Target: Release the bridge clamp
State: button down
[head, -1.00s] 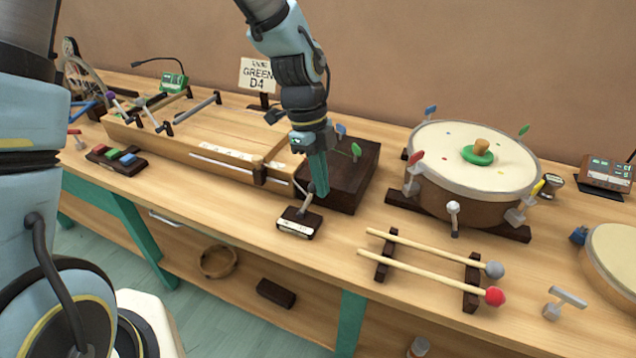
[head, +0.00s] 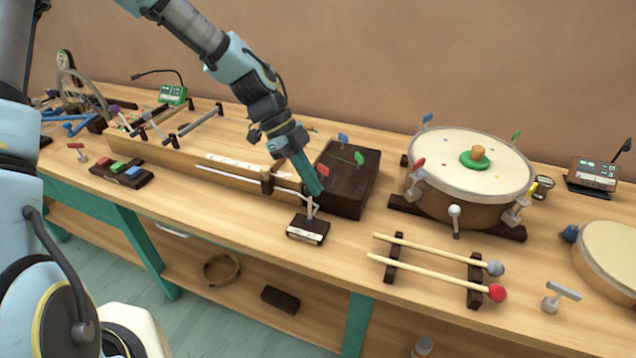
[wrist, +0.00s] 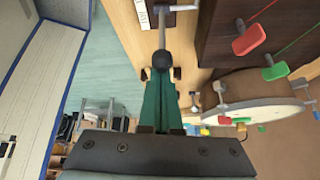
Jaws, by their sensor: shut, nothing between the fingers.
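A small dark base with a white label (head: 307,229) stands at the bench front and carries an upright metal lever (head: 311,208), which I take as the bridge clamp. In the wrist view the lever (wrist: 162,36) ends in a dark round knob (wrist: 162,61). My gripper (head: 317,190) is shut and empty, its green fingers slanting down to the lever's top. In the wrist view the fingertips (wrist: 160,82) are right by the knob; I cannot tell whether they touch.
A dark box (head: 347,182) with coloured tags stands just right of my gripper. A drum (head: 470,175) is farther right, with two mallets (head: 430,265) on rests in front. Bare bench lies around the clamp's front.

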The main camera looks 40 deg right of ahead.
jog(key=shift+w+a+f+g+h, duration=0.1)
jog(key=shift+w+a+g+h, duration=0.3)
jog(key=shift+w+g, duration=0.25)
jog(key=shift+w+a+f+g+h, duration=0.1)
jog(key=shift+w+a+g+h, duration=0.3)
jog(key=shift+w+g, duration=0.2)
jog(key=shift+w+a+b, duration=0.35)
jog(key=shift+w+a, duration=0.05)
jog(key=shift+w, duration=0.15)
jog(key=shift+w, duration=0.1)
